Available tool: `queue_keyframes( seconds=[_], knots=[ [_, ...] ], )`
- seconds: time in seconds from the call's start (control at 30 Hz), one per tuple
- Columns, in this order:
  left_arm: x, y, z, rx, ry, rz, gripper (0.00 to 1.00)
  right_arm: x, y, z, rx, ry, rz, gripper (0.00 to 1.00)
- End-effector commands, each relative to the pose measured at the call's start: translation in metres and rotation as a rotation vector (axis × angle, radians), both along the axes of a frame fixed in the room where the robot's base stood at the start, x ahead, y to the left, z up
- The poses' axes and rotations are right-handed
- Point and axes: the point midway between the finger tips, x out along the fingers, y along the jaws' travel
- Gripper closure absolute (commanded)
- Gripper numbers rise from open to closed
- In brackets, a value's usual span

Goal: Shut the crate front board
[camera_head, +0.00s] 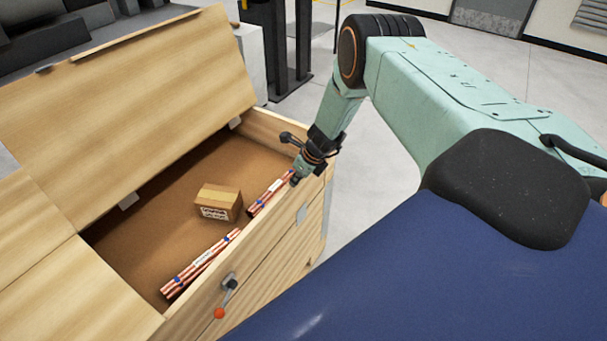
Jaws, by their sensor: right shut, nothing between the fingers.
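A wooden crate (130,262) stands open at the left, its brown floor showing. A broad hinged wooden panel (120,100) stands raised and leans back along its far side. The crate's near side board (268,240) looks upright, with a metal latch (229,284) bearing a red knob (219,312). My right gripper (297,178) is shut and empty, pointing down at the top edge of the near side, close to its far right end. I cannot tell whether it touches the board. My left gripper is out of view.
Inside the crate lie a small cardboard box (218,202) and two bundles of copper tubes, one near the front (200,264) and one beside my right gripper (268,194). A flat wooden panel (70,295) covers the crate's left part. Grey floor (370,200) is clear to the right.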

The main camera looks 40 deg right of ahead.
Motion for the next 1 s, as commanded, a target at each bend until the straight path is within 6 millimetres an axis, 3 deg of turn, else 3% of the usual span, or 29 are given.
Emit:
queue_keyframes(
  seconds=[0.23,1.0],
  knots=[
    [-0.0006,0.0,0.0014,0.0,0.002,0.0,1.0,0.0061,0.0076,-0.0032,0.006,0.008,0.004,1.0],
    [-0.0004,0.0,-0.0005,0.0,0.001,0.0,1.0,0.0053,0.0051,-0.0017,0.005,0.004,0.004,1.0]
  ],
)
